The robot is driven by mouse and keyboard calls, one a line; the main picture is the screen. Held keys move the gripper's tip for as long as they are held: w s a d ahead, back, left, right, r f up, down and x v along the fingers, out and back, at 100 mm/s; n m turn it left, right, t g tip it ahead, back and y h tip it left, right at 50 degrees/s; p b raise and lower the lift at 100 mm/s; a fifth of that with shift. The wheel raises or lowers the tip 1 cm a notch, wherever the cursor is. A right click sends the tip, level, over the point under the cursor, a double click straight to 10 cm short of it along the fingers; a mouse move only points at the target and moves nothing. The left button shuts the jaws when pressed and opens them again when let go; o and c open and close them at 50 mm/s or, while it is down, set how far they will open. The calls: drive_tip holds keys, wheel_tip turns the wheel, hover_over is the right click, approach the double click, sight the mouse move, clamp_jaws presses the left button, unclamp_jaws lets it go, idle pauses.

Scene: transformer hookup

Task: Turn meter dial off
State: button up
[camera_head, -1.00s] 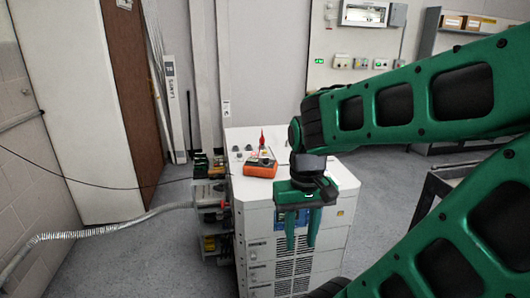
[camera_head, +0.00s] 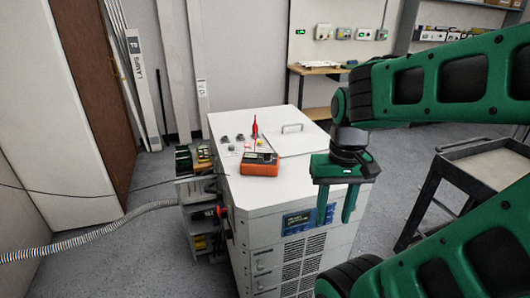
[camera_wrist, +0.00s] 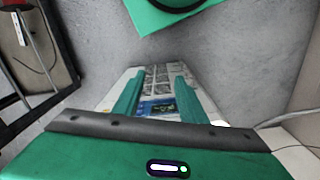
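The orange meter (camera_head: 259,163) lies on the white top of the cabinet (camera_head: 290,180), with a red pointed probe (camera_head: 255,130) standing up beside it. Its dial is too small to make out. My gripper (camera_head: 335,215) hangs pointing down in front of the cabinet's front right side, to the right of the meter and apart from it. Its two green fingers are spread with nothing between them. In the wrist view the fingers (camera_wrist: 155,95) are apart over the cabinet front, and the meter does not show there.
Small dark knobs (camera_head: 240,138) and a handle (camera_head: 292,128) sit on the cabinet top. A grey corrugated hose (camera_head: 100,230) runs to connectors at the cabinet's left. A dark cart (camera_head: 470,170) stands at the right, and a wooden bench (camera_head: 318,70) stands behind.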

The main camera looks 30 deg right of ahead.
wheel_tip(320, 180, up, 2)
drive_tip(key=w+d+m, duration=0.1)
drive_tip(key=w+d, duration=0.1)
wheel_tip(320, 180, up, 5)
drive_tip(key=m, duration=1.3)
hover_over(267, 156)
drive_tip(key=shift+n, duration=0.3)
drive_tip(key=f, duration=1)
drive_tip(key=shift+w+d, duration=0.15)
drive_tip(key=shift+w, duration=0.2)
drive_tip(key=shift+c, duration=0.4)
